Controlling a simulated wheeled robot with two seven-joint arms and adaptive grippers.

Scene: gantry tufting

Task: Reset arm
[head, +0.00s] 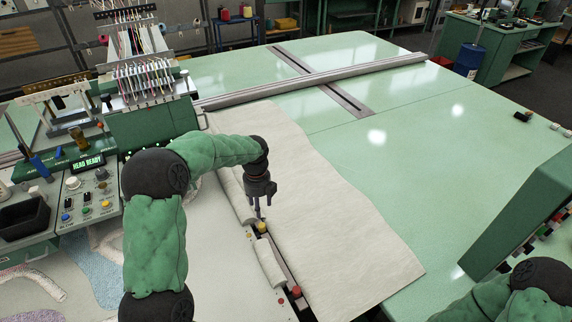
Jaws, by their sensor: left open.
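My left arm comes in from the left, and its gripper (259,212) points down over a narrow rail (283,270) along the cream cloth. The gripper is open, and nothing shows between its fingers. A small yellow knob (261,228) sits on the rail just below the fingertips; I cannot tell whether they touch it. A red knob (296,291) is farther down the rail, past a pale padded roll (268,262). Only part of my right arm shows at the lower right; its gripper is out of view.
The green tufting head (155,130) with threads stands at upper left, beside a control panel (90,195) with knobs and a "HEAD READY" display. Cream cloth (325,200) covers the middle of the green table (440,150). A green console (525,220) stands at right.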

